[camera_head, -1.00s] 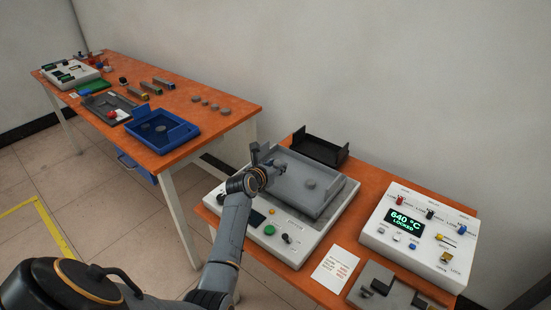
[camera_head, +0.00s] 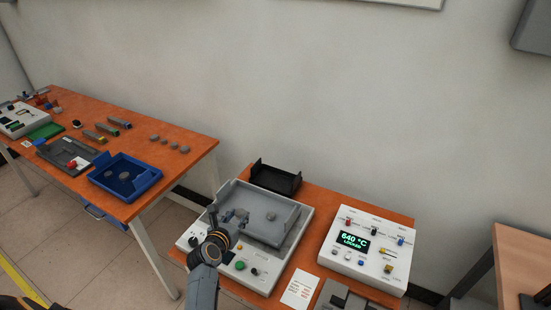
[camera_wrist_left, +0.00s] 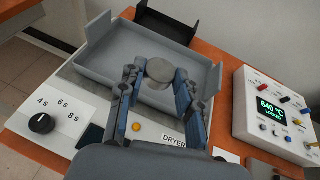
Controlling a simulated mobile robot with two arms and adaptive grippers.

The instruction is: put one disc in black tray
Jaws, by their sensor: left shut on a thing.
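My left gripper (camera_head: 236,216) is over the grey tray of the dryer. In the left wrist view its fingers (camera_wrist_left: 160,76) are shut on a grey disc (camera_wrist_left: 159,69) at their tips. Another grey disc (camera_head: 271,217) lies in the grey tray (camera_head: 286,232), right of the gripper in the head view. I cannot make it out in the wrist view. The black tray (camera_head: 276,179) stands behind the grey tray. It also shows at the top of the wrist view (camera_wrist_left: 178,28) and looks empty. My right gripper is not in view.
A white control box (camera_head: 365,255) reading 640 °C stands on the right. A paper card (camera_head: 299,289) lies in front. The left table holds a blue tray (camera_head: 146,178) with discs and several loose discs (camera_head: 170,142). The grey tray's raised walls separate the gripper from the black tray.

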